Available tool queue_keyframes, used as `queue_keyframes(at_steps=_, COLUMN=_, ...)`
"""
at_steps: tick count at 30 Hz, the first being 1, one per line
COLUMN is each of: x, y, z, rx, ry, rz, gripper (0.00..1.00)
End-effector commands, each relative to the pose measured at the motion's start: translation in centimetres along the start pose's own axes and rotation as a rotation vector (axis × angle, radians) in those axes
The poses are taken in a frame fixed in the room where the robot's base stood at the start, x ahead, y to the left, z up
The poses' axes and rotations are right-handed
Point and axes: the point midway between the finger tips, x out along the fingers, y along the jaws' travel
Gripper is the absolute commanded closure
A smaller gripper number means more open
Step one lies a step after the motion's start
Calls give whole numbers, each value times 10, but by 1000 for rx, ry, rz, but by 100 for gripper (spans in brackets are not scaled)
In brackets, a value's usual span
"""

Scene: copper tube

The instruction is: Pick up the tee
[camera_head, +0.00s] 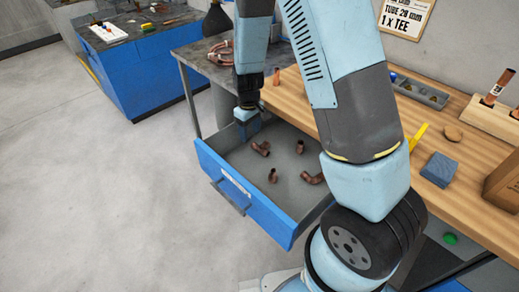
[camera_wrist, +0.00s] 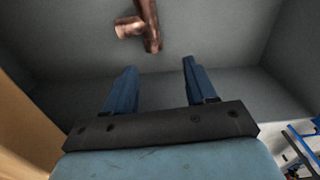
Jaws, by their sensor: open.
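A copper tee (camera_wrist: 151,30) shows at the top centre of the wrist view, cut by the frame edge, with a side branch pointing left. It lies on the drawer's grey floor. In the head view, it appears to be the copper fitting (camera_head: 261,149) nearest my gripper. My gripper (camera_wrist: 159,66) is open and empty, its blue fingers apart, with the tee ahead of and apart from the fingertips. In the head view, my gripper (camera_head: 247,127) is at the far-left corner of the open blue drawer (camera_head: 238,189), partly hidden there.
Other copper fittings lie in the drawer: one (camera_head: 272,176) near the front, one (camera_head: 313,178) at right, one (camera_head: 300,146) further back. The drawer walls surround my gripper. The wooden bench (camera_head: 458,158) holds a blue block (camera_head: 439,169) and stands beside the drawer.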

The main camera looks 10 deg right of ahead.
Motion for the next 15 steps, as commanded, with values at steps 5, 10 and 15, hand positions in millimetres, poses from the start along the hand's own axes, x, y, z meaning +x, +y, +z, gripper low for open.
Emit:
queue_keyframes(at_steps=5, x=8, y=1, z=1, rx=2, ry=0, rz=0, gripper=44)
queue_keyframes(at_steps=10, x=29, y=4, z=8, rx=2, ry=-3, rz=-2, gripper=44)
queue_keyframes(at_steps=15, x=48, y=6, z=10, rx=1, ry=-1, rz=-1, gripper=44)
